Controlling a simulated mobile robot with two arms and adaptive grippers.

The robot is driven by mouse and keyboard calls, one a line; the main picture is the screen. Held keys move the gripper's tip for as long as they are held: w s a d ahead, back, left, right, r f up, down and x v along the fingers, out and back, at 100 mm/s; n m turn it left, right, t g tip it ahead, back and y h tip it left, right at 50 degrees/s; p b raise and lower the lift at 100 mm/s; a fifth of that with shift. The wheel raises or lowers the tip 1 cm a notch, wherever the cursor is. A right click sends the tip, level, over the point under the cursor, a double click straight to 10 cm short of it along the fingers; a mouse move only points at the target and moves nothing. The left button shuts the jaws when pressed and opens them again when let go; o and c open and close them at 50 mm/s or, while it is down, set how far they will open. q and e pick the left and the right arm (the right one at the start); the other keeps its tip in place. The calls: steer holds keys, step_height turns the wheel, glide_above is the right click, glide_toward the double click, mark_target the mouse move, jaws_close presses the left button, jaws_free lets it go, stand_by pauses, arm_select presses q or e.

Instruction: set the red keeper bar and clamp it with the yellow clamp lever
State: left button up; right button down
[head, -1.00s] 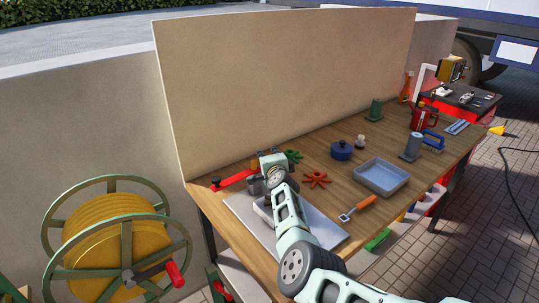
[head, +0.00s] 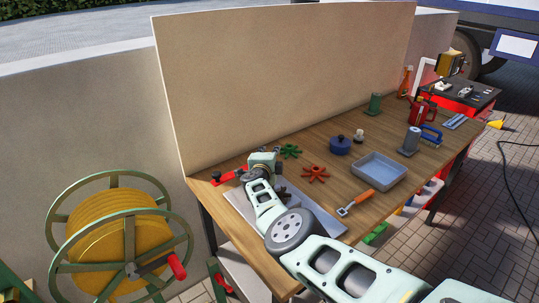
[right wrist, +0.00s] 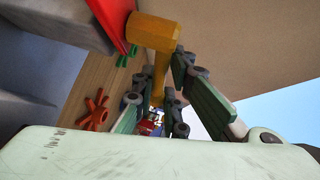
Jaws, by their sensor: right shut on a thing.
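The yellow clamp lever (right wrist: 153,32) shows in the right wrist view, with a thick blocky head and a thinner shaft running down between my fingers. My right gripper (right wrist: 160,88) is shut on its shaft. In the head view my right gripper (head: 263,168) is at the left end of the workbench and hides the lever. The red keeper bar (head: 227,178) lies at the back left of the bench, partly behind the gripper. In the right wrist view the red bar (right wrist: 114,22) is just left of the lever's head. My left gripper is not in view.
A red star knob (head: 315,173) and a green star knob (head: 291,151) lie right of my gripper. A tall panel (head: 290,85) closes the back.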

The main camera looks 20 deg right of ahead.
steer(key=shift+s+a+f, duration=0.1)
steer(key=shift+s+f, duration=0.05)
steer(key=shift+f, duration=0.3)
steer(key=c, duration=1.8)
jaws_free()
steer(key=shift+r, duration=0.2)
steer(key=shift+r, duration=0.15)
